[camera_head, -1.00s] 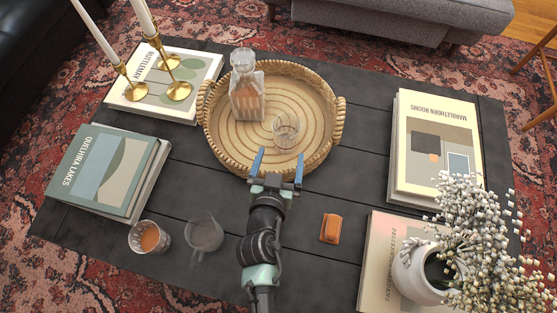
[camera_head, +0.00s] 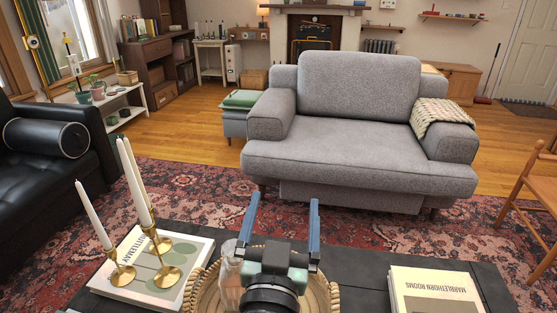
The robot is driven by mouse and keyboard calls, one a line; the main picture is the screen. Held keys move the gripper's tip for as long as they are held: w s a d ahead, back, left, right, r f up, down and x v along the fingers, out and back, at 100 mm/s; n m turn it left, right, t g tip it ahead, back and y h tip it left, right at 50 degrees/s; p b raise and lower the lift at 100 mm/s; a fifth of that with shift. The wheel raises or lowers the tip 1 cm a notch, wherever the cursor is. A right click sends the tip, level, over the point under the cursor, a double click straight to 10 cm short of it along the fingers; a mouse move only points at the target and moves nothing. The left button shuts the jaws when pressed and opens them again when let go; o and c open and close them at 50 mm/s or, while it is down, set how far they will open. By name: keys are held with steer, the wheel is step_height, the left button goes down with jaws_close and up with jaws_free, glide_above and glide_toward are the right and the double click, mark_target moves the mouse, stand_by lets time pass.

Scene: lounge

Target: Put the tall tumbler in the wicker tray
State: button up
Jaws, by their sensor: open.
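The wicker tray (camera_head: 201,292) shows only in part at the bottom of the head view, on the dark table behind my gripper. A glass decanter (camera_head: 230,278) stands in its left part, partly covered by my gripper. No tall tumbler can be made out now; the tray's middle is hidden by my arm and the near table is below the frame. My gripper (camera_head: 283,213) is open, its two blue fingers spread with nothing between them. In the picture it overlaps the tray's far side and the rug.
White candles in brass holders (camera_head: 167,277) stand on a book (camera_head: 135,288) left of the tray. Another book (camera_head: 437,293) lies at the right of the table (camera_head: 365,298). A grey sofa (camera_head: 358,155) stands beyond the rug.

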steer(key=s+r+t, duration=0.2)
steer(key=s+r, duration=0.2)
steer(key=r, duration=0.7)
steer(key=s+r+n+t+y, duration=0.1)
steer(key=s+r+t, duration=0.2)
steer(key=r, duration=0.8)
steer(key=s+r+n+t+y, duration=0.1)
steer(key=s+r+t, duration=0.2)
steer(key=s+r, duration=0.3)
step_height(320, 180, up, 5)
steer(key=shift+s+a+r, duration=0.15)
steer(key=shift+s+a, duration=0.15)
steer(key=shift+a, duration=0.1)
step_height(320, 180, up, 30)
steer(key=p, duration=2.9)
steer(key=shift+p, duration=0.4)
